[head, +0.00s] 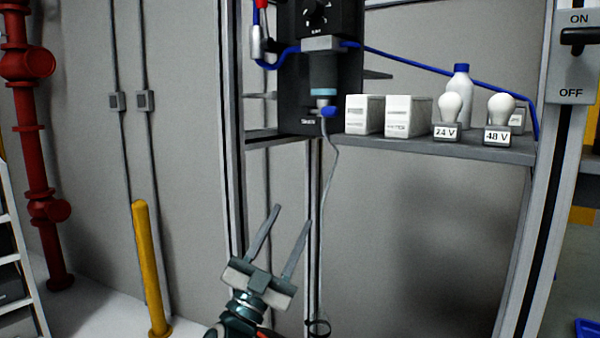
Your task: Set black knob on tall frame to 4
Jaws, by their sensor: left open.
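The black knob (318,14) is at the top edge of the head view, on a dark panel (348,78) mounted on the tall frame (233,170). Only the lower part of the dial shows, and its numbers are too small to read. My left gripper (283,229) is below the shelf, in front of the tall frame. Its two fingers point up and are spread apart with nothing between them. It is well below the knob and apart from it. My right gripper is out of view.
The shelf (440,148) holds white boxes (408,117), a bottle (461,88) and bulbs labelled 24 V (449,110) and 48 V (499,112). A blue hose (418,63) and a hanging grey cable (331,185) are near the panel. A yellow post (150,265) stands left. An ON/OFF switch (577,38) is right.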

